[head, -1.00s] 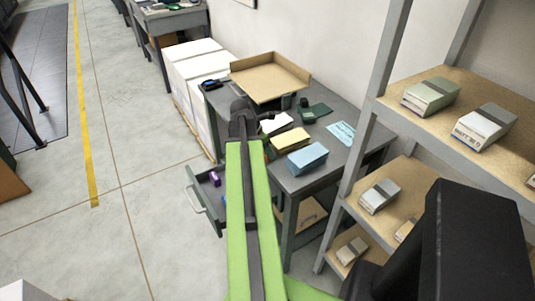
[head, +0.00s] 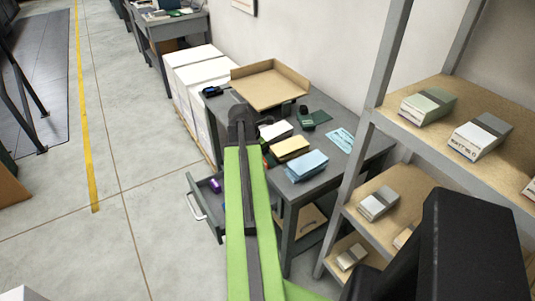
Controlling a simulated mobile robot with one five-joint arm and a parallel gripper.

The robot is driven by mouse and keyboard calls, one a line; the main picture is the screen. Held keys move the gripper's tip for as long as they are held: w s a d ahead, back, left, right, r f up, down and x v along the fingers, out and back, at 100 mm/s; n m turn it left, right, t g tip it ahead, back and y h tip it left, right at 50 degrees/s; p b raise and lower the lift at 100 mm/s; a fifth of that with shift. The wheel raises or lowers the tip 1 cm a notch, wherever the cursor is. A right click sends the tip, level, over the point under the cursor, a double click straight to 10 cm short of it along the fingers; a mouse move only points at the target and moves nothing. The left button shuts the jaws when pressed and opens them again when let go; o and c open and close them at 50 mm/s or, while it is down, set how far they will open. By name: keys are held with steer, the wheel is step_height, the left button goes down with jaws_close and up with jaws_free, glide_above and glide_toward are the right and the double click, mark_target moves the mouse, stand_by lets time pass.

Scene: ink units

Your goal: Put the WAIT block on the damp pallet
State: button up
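My green arm reaches over the grey desk (head: 372,152). My gripper (head: 262,121) is at its far end, small and dark, left of the white block (head: 276,131); its fingers are too small to tell whether they are open or shut. A tan block (head: 290,149) and a light blue block (head: 305,166) stand in a row in front of the white one. No WAIT lettering can be read on any block. A dark green flat pad (head: 320,117) lies behind them, with a small dark object (head: 305,111) at its left. I cannot tell which thing is the damp pallet.
A tan tray (head: 270,84) stands at the desk's back. The desk's drawer (head: 203,212) is open, with a purple item (head: 215,185) inside. White stacks (head: 195,75) stand behind left. A shelf unit (head: 375,85) with several boxes is at right.

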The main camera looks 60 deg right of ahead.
steer(key=p+v, duration=0.8)
steer(key=v, duration=0.2)
steer(key=shift+a+r+p, duration=0.15)
steer(key=shift+r+p, duration=0.05)
steer(key=shift+p, duration=0.1)
steer(key=shift+w, duration=0.1)
